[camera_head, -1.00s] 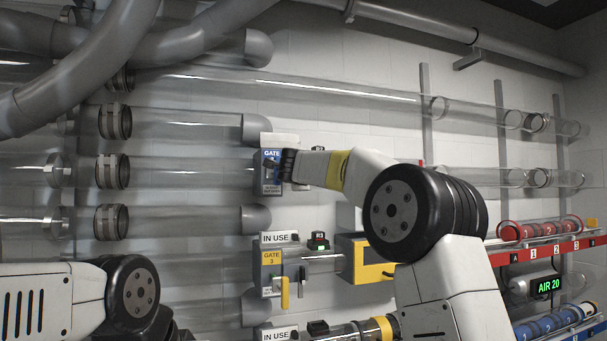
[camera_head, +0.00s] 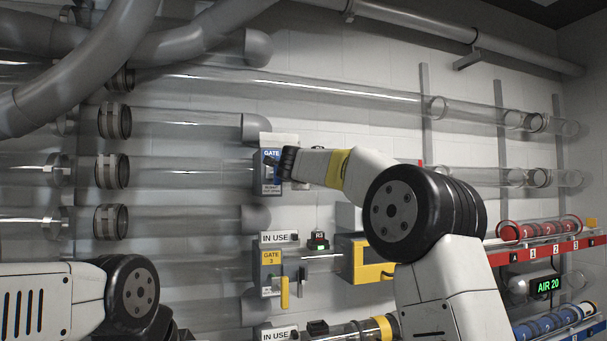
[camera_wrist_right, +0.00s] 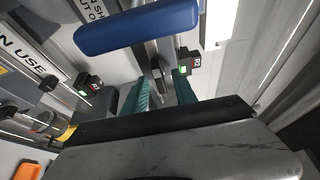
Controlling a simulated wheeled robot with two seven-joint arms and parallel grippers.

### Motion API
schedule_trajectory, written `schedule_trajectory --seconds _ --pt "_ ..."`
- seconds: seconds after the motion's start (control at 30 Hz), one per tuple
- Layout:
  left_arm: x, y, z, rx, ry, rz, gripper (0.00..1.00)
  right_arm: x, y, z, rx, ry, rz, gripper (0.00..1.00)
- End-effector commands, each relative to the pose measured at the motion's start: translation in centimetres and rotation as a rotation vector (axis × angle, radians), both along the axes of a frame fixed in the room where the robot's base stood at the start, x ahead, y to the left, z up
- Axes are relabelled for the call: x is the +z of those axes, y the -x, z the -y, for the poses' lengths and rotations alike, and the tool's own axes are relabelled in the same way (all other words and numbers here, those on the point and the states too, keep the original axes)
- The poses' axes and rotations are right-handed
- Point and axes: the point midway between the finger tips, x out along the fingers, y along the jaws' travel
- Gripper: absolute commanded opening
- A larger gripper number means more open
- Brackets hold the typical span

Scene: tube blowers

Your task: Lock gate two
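Gate two's blue-faced panel (camera_head: 271,182) is on the wall at the centre of the head view, its label partly covered by my right gripper. My right gripper (camera_head: 284,163) is at the panel's front. In the right wrist view its two teal fingers (camera_wrist_right: 161,94) stand apart, with a grey metal piece (camera_wrist_right: 157,68) showing in the gap beyond them; contact cannot be told. A thick blue bar (camera_wrist_right: 137,26) crosses above the fingers, next to a partly cut-off white label. My left arm shows at the lower left of the head view, but its gripper is out of sight.
Gate three (camera_head: 270,262), with a yellow label and handle, sits just below under an IN USE sign (camera_head: 274,238). A small box marked R3 (camera_head: 318,240) is beside it. Clear tubes run along the wall. A red rack (camera_head: 545,249) of carriers is at the right.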

Motion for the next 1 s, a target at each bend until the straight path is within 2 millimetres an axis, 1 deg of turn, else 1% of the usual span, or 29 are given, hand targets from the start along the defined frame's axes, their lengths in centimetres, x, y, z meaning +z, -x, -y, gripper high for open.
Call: schedule_trajectory --seconds 0.07,0.17,0.27,0.4,0.5,0.6,0.73,1.0 --pt "0.0 0.0 0.0 0.000 0.000 0.000 0.36 0.1 0.1 0.0 0.001 0.000 0.001 0.34" --pt "0.0 0.0 0.0 0.000 0.000 0.000 0.36 0.2 1.0 -0.1 0.002 0.000 0.002 0.34" --pt "0.0 0.0 0.0 0.000 0.000 0.000 0.36 0.2 2.4 -0.3 0.003 0.001 0.002 0.34" --pt "0.0 0.0 0.0 0.000 0.000 0.000 0.36 0.1 4.9 -0.4 0.002 0.001 0.001 0.34" --pt "0.0 0.0 0.0 0.000 0.000 0.000 0.36 0.1 6.4 -0.5 0.001 0.001 0.000 0.34" --pt "0.0 0.0 0.0 0.000 0.000 0.000 0.36 0.1 7.3 -0.6 0.000 0.000 0.000 0.34" --pt "0.0 0.0 0.0 0.000 0.000 0.000 0.36 0.0 7.8 -0.6 0.000 0.000 0.000 0.34" --pt "0.0 0.0 0.0 0.000 0.000 0.000 0.36 0.0 7.8 -0.6 0.000 0.000 0.000 0.34"
